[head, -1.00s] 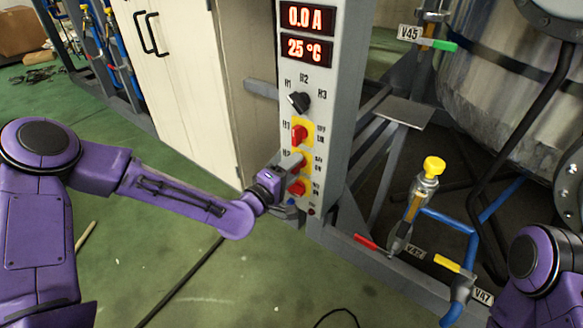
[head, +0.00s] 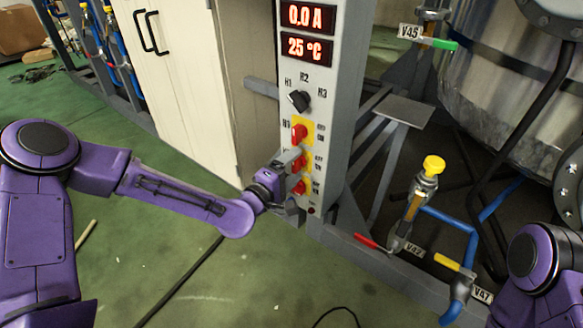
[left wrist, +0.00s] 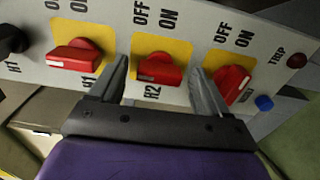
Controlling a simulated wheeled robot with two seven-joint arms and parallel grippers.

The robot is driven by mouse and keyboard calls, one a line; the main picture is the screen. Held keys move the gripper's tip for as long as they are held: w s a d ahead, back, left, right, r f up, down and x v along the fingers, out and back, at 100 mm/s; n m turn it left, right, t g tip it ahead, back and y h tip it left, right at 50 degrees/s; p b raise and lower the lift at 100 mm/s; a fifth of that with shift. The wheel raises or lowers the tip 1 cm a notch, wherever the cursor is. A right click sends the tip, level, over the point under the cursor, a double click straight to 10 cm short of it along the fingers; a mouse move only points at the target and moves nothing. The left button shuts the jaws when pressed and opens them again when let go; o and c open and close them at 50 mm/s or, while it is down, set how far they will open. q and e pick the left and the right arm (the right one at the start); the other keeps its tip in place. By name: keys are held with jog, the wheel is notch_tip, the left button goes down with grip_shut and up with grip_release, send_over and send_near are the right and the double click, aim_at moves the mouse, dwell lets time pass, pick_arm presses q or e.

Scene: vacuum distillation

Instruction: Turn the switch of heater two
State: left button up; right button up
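The control panel (head: 311,70) carries a column of red switches on yellow plates. In the left wrist view, the H2 switch (left wrist: 158,70) is in the middle, a red knob with a white mark at the left end of its handle. It also shows in the head view (head: 299,161). My left gripper (left wrist: 161,68) is open, with one finger on each side of the H2 knob and gaps at both sides. How deep the tips reach cannot be told. In the head view, my left gripper (head: 289,170) is at the panel's left side. My right gripper is out of view.
The H1 switch (left wrist: 75,55) and the third red switch (left wrist: 232,83) sit close beside the fingers. A black selector (head: 299,101) is higher up. A cabinet (head: 180,80) stands left.

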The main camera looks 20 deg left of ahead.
pick_arm(q)
jog(key=p+v, duration=0.2)
jog(key=v, duration=0.8)
jog(key=shift+s+p, duration=0.25)
jog(key=shift+p, duration=0.1)
jog(key=shift+a, duration=0.1)
